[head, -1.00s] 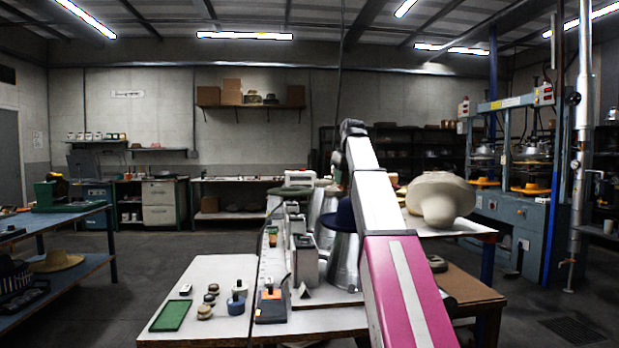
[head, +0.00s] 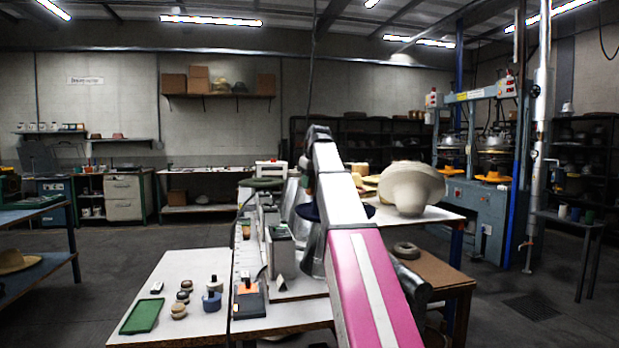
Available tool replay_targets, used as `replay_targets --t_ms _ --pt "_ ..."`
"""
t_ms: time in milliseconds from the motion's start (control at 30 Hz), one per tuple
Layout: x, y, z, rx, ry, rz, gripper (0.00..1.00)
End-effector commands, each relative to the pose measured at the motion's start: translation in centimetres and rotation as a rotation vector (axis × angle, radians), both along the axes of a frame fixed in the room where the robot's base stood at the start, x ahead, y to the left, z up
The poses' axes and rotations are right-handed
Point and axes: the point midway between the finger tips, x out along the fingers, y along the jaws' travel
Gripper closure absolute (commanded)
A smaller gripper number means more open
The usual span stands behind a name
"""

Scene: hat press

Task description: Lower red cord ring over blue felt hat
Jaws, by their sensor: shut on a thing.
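A dark blue hat (head: 305,212) shows partly at the middle of the head view, with my white and pink arm across it. It sits over a shiny metal form (head: 309,262) on the cluttered table. Most of its crown is hidden. I cannot see the red cord ring. My gripper is hidden behind my own arm, so its place relative to the hat cannot be told.
A white table (head: 190,268) holds a green tray (head: 143,316) and several small knobs. A large cream hat (head: 412,187) stands on a table to the right. Blue-grey press machines (head: 480,205) stand behind. Grey floor is open left and right.

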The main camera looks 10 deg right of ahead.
Motion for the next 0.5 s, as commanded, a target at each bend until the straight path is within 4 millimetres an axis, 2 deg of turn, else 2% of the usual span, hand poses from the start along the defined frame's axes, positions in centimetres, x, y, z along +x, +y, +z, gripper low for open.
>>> replay_targets --t_ms 500 --pt "-0.1 0.0 -4.5 0.0 0.001 0.0 1.0"
